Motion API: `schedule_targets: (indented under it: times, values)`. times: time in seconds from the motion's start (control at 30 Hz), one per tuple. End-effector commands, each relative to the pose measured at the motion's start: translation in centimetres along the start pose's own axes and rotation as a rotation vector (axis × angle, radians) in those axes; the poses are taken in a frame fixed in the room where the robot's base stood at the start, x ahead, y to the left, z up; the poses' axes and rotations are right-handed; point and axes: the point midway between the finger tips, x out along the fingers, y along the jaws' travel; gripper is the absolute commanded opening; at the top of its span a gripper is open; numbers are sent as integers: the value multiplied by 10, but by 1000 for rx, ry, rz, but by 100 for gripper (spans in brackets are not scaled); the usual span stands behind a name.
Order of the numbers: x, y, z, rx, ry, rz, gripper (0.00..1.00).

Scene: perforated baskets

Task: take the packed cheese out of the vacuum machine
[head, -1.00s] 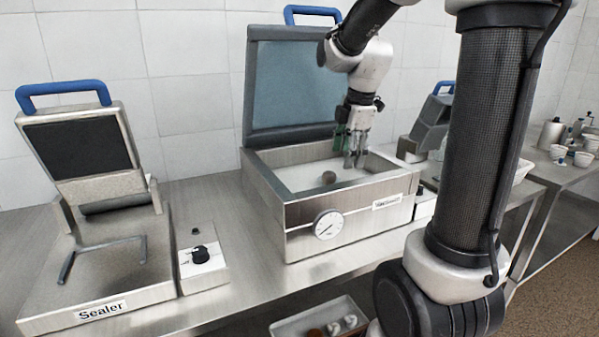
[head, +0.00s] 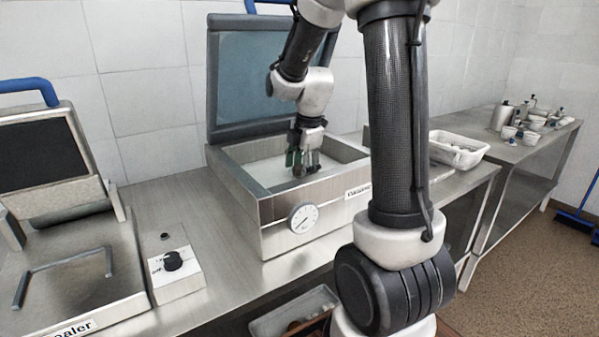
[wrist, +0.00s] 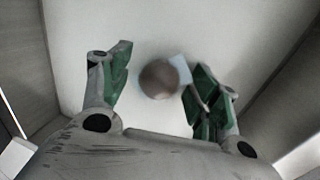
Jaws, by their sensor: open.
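The vacuum machine (head: 322,212) stands on the steel counter with its lid (head: 268,78) raised. My gripper (head: 304,168) points down inside its open chamber. In the wrist view my gripper (wrist: 158,85) is open, its green-padded fingers apart. A round brownish thing, apparently the packed cheese (wrist: 158,79), lies on the pale chamber floor between the fingers, nearer the right one. A bluish-white patch shows beside it. In the head view my fingers largely hide the cheese.
The chamber walls rise close around my gripper. A sealer (head: 75,262) and a small knob box (head: 176,274) stand to the left. A white basket (head: 458,150) is on the right. A tray (head: 292,309) sits below the counter.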

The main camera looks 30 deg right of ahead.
Motion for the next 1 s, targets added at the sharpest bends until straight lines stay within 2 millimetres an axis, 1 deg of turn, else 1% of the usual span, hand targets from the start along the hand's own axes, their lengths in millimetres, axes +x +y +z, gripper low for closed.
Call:
schedule_targets:
  times: [0.07,0.2,0.27,0.3,0.33,0.37,0.4,0.57,0.67,0.77,1.0]
  values:
    - [0,0,0,0,0,0,62]
    - [0,0,0,0,0,0,36]
    - [0,0,0,0,0,0,26]
    - [0,0,0,0,0,0,18]
    - [0,0,0,1,0,0,15]
    - [0,0,0,1,0,0,15]
    - [0,0,0,0,0,0,12]
    - [-1,0,0,1,0,0,11]
    - [-6,2,0,0,0,2,11]
    - [-19,5,0,0,-1,4,11]
    - [-69,17,0,0,0,5,11]
